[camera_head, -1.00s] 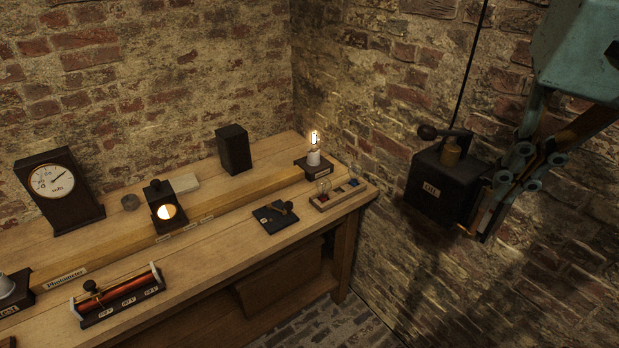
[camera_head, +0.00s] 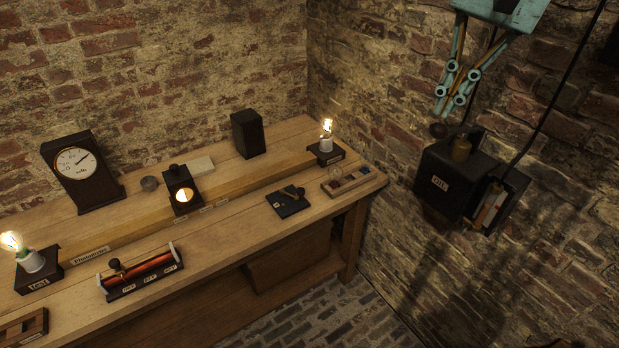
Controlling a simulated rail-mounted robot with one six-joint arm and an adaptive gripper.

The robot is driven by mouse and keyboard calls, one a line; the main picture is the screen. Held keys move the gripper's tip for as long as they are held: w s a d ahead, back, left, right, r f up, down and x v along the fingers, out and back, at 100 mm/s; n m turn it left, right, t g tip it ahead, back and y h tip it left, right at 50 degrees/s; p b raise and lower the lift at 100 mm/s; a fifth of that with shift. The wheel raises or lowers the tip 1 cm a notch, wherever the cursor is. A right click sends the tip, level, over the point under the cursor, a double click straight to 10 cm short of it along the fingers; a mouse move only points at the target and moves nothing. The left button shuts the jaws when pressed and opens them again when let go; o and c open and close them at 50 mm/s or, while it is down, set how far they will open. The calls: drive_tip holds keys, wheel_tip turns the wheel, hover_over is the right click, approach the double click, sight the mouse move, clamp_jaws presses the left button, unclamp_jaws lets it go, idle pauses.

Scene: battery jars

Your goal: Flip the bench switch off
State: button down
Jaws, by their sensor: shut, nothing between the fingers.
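A small black base with a dark lever, which looks like the bench switch (camera_head: 289,201), lies flat on the front right part of the wooden bench (camera_head: 225,237). The exact position of its lever is too small to tell. Two lamps glow on the bench: one at the right end (camera_head: 326,140) and one at the left, marked as test (camera_head: 33,258). My gripper (camera_head: 449,108) is shut and empty. It hangs in front of the brick wall at the upper right, just above the black wall box, far from the bench switch.
The black wall box (camera_head: 440,184) is labelled OIL and carries a round dark knob (camera_head: 438,130) close under my gripper. A dial meter (camera_head: 80,165), a lit lamp housing (camera_head: 182,192), a red coil (camera_head: 143,275) and a small tray (camera_head: 350,182) stand on the bench.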

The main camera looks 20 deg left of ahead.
drive_tip(key=w+a+f+m+g+p, duration=0.1)
drive_tip(key=w+a+f, duration=0.3)
drive_tip(key=w+a, duration=0.25)
drive_tip(key=w+a+f+m+g+p, duration=0.1)
drive_tip(key=w+a+f+p, duration=0.1)
drive_tip(key=w+a+f, duration=0.35)
drive_tip(key=w+a+f+g, duration=0.1)
drive_tip(key=w+a+f, duration=0.2)
drive_tip(key=a+f, duration=0.2)
drive_tip(key=w+a+f+m, duration=0.1)
drive_tip(key=w+a+f, duration=0.3)
drive_tip(key=f, duration=0.7)
drive_tip(key=w+a+f+g, duration=0.1)
drive_tip(key=w+a+f, duration=0.3)
drive_tip(key=a+f, duration=0.2)
drive_tip(key=shift+w+a+f+m+g+y, duration=0.3)
drive_tip(key=shift+a+f+y, duration=0.1)
drive_tip(key=shift+f, duration=0.5)
drive_tip(key=shift+s+f, duration=0.1)
